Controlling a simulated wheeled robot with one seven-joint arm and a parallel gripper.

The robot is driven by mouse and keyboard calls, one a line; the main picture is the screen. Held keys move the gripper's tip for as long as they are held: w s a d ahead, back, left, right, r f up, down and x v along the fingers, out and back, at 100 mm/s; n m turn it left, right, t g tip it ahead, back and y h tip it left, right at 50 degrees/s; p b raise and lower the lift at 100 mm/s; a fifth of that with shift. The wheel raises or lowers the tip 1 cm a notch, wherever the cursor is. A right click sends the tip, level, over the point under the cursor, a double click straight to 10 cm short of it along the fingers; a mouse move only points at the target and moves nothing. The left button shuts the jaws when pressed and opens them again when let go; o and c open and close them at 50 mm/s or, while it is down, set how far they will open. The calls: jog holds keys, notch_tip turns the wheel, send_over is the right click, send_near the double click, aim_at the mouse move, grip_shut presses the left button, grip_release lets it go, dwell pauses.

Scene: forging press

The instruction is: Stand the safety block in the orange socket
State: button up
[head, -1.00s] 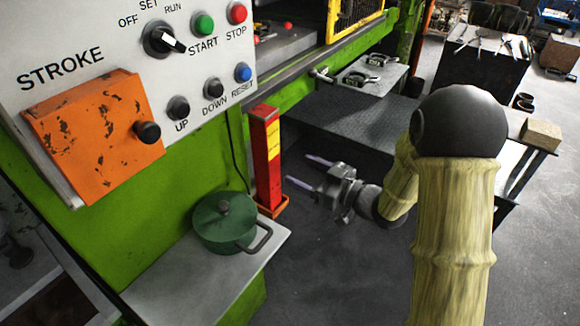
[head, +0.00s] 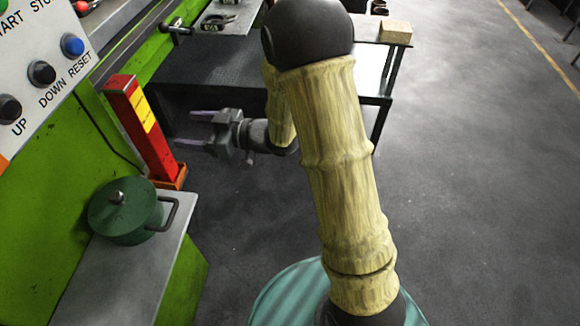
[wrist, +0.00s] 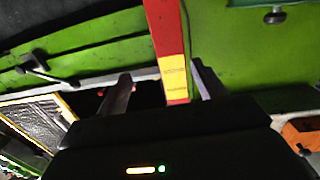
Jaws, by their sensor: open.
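The safety block is a red post (head: 133,109) with a yellow label, standing close to the green press side in the head view. Its lower end meets the orange socket (head: 177,177); I cannot tell how it is seated there. My gripper (head: 183,129) is open and level, just right of the block, its two fingers pointing at it. In the wrist view the red block (wrist: 163,32) shows between my open fingers (wrist: 162,73). I cannot tell whether either finger touches it. The socket is not clear in the wrist view.
A dark table (head: 215,75) stands behind my gripper. The control panel (head: 50,55) is at the upper left. The floor to the right is open.

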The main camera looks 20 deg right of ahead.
jog(key=w+d+f+m+t+h, duration=0.1)
jog(key=d+f+m+t+h, duration=0.15)
jog(key=d+m+h, duration=0.8)
jog(key=s+d+f+m+g+h, duration=0.1)
jog(key=s+d+g+h, duration=0.1)
jog(key=s+d, duration=0.3)
jog(key=s+d+f+m+g+h, duration=0.1)
jog(key=s+d+g, duration=0.4)
jog(key=s, duration=0.7)
jog(key=shift+s+d+f+h, duration=0.2)
jog(key=shift+d+f+h, duration=0.5)
jog(key=shift+h, duration=0.35)
jog(key=shift+m+g, duration=0.25)
jog(key=w+p+v, duration=0.2)
jog(key=p+v, duration=0.8)
jog(key=shift+r, duration=0.35)
jog(key=shift+w+f, duration=0.1)
